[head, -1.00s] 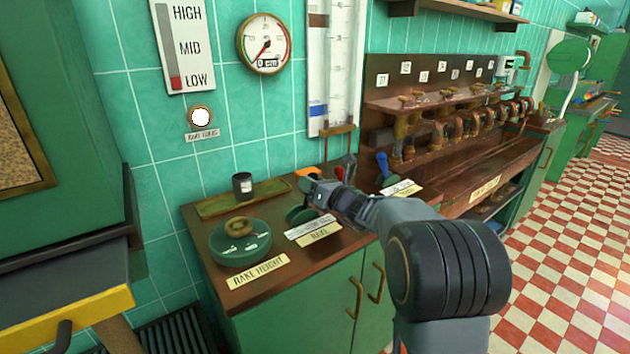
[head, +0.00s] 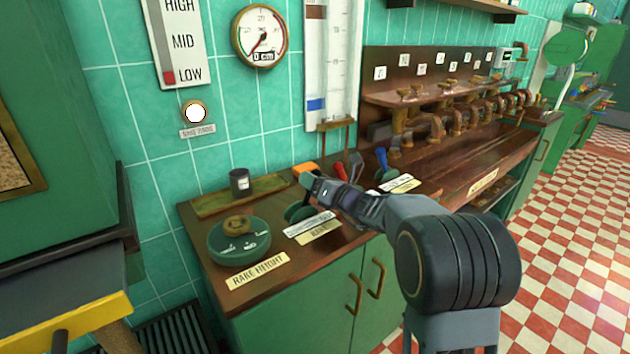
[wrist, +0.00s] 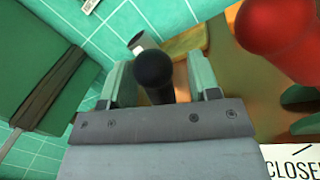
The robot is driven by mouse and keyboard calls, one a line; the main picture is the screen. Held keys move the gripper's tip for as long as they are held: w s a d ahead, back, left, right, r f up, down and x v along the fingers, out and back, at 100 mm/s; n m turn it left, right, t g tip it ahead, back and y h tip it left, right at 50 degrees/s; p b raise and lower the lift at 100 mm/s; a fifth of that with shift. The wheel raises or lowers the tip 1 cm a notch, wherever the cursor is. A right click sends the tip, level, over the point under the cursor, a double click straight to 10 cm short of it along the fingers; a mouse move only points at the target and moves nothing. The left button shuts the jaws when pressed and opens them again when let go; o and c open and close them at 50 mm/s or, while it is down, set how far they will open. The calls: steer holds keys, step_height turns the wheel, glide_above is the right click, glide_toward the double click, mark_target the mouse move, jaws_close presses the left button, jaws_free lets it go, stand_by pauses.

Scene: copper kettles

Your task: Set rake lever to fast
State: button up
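The rake lever's round black knob (wrist: 154,75) stands between the two fingers of my gripper (wrist: 162,78) in the wrist view. The fingers are apart, with a gap showing on the knob's right; on its left I cannot tell whether a finger touches. In the head view my gripper (head: 316,186) is over the counter behind the RAKE label (head: 318,233), by a green round base (head: 299,212). My gripper and arm hide most of the lever there, and its setting cannot be read.
A red lever knob (wrist: 280,28) is close on the right in the wrist view. A blue-handled lever (head: 382,160) stands further right. The green rake height dial (head: 240,250) and a black cup (head: 239,182) are on the counter's left. A gauge (head: 260,37) hangs above.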

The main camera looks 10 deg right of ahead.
steer(key=v, duration=1.3)
steer(key=shift+s+d+p, duration=0.25)
steer(key=shift+p, duration=0.1)
steer(key=shift+s+a+r, duration=0.1)
steer(key=shift+a, duration=0.1)
steer(key=s+a+r+n+g+h+p, duration=0.2)
steer(key=s+a+n+g+p, duration=0.35)
steer(key=s+n, duration=0.35)
steer(key=s+a+r+n+g+h+p, duration=0.1)
steer(key=s+a+n+g+p, duration=0.4)
steer(key=n, duration=0.6)
steer(key=s+d+r+n+g+h+p, duration=0.1)
steer(key=s+d+r+n+h+p, duration=0.3)
steer(key=n, duration=1)
steer(key=s+d+h+p, duration=0.2)
steer(key=s+d+h, duration=0.1)
steer(key=d+h, duration=0.1)
steer(key=shift+r+p, duration=0.4)
